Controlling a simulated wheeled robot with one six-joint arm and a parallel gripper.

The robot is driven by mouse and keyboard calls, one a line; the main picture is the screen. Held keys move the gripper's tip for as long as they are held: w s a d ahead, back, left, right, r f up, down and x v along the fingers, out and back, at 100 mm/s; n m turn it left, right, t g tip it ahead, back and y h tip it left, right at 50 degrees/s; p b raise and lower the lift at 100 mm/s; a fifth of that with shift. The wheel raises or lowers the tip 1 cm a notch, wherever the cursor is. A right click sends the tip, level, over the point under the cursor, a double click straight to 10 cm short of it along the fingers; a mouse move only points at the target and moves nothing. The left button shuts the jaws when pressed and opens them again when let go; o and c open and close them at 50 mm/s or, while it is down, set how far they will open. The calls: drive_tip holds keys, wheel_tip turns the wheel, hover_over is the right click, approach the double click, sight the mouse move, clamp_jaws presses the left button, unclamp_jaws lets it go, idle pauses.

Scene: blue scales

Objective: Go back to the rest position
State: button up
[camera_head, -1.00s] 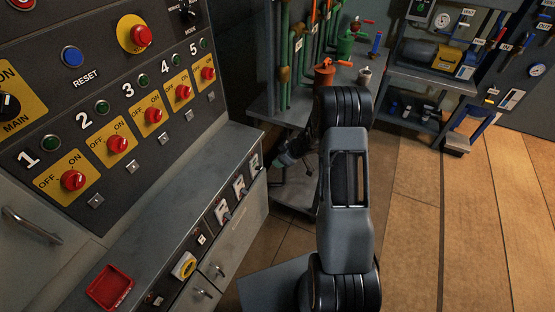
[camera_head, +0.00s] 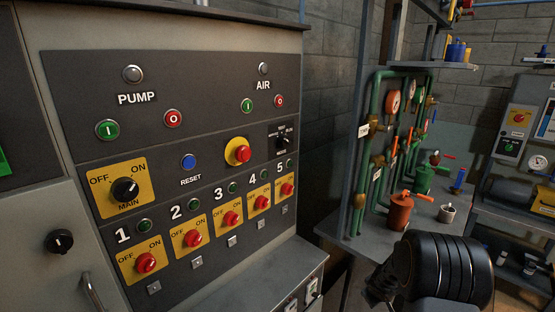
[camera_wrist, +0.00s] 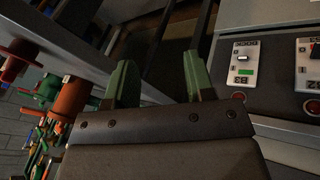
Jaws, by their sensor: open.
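My gripper (camera_wrist: 158,85) shows in the wrist view, its two green fingers spread apart with nothing between them. The gripper itself cannot be made out in the head view, where only a black ribbed joint of my arm shows at the lower right. In the wrist view the fingers are beside the grey front of a cabinet with small switch modules (camera_wrist: 243,62).
The control panel (camera_head: 190,135) with red knobs fills the left of the head view. A bench with green pipes (camera_head: 372,130) and an orange valve (camera_head: 400,210) stands to its right. Shelves with a yellow device (camera_head: 511,190) are at the far right.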

drive_tip(key=s+a+r+m+y, duration=0.1)
drive_tip(key=s+a+r+m, duration=0.1)
drive_tip(key=s+a+r, duration=0.6)
drive_tip(key=s+a+r+m+g+y, duration=0.1)
drive_tip(key=s+a+r+m, duration=0.1)
drive_tip(key=s+a+r, duration=0.6)
drive_tip(key=s+r, duration=0.5)
drive_tip(key=shift+s+m+g+y, duration=0.15)
drive_tip(key=shift+m+g+y, duration=0.15)
drive_tip(key=shift+a, duration=0.1)
drive_tip(key=shift+c, duration=0.4)
